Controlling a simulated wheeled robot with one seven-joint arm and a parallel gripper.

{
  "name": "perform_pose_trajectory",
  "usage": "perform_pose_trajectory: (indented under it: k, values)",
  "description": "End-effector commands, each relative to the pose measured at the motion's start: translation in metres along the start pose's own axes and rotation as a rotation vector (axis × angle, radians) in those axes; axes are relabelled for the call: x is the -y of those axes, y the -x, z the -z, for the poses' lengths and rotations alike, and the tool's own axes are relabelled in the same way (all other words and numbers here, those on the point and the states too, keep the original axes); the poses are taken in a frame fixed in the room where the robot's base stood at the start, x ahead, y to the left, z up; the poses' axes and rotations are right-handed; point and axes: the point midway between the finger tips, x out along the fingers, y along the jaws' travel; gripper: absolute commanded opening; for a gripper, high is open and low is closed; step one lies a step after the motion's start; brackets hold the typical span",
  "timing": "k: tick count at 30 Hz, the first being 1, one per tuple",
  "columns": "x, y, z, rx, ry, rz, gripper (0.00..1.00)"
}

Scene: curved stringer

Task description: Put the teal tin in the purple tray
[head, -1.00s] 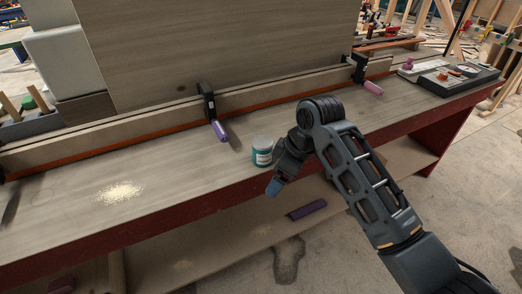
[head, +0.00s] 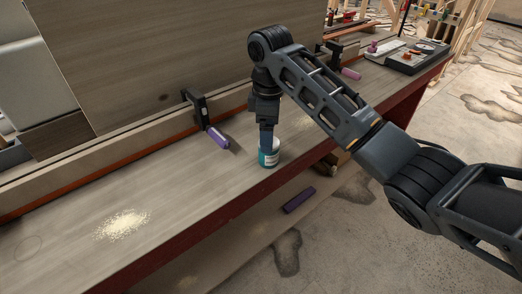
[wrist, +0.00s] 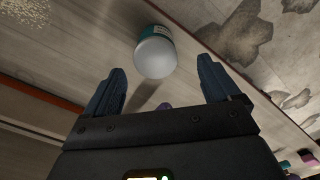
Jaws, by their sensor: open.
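The teal tin (head: 272,161) stands upright on the workbench near its front edge. In the wrist view the tin (wrist: 155,55) shows a pale lid and a teal side with a label. My gripper (head: 267,148) points down at the tin, its finger overlapping the tin in the head view. In the wrist view my gripper (wrist: 161,68) is open, with the tin between and slightly beyond the fingertips; no contact is clear. A long purple object (head: 298,200) lies below the bench top; I cannot tell whether it is the purple tray. No other tray shows.
A clamp with a purple handle (head: 217,137) juts over the bench left of the tin. Sawdust (head: 123,224) lies on the bench at left. A dark case (head: 416,57) sits at the far right end.

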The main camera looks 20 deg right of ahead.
Motion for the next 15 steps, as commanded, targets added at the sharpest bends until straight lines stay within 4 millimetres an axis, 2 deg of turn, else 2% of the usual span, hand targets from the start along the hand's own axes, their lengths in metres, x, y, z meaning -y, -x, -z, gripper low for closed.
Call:
perform_pose_trajectory:
  k: [15]
  values:
    - [-0.006,-0.059,-0.004,-0.001,0.0,-0.001,0.89]
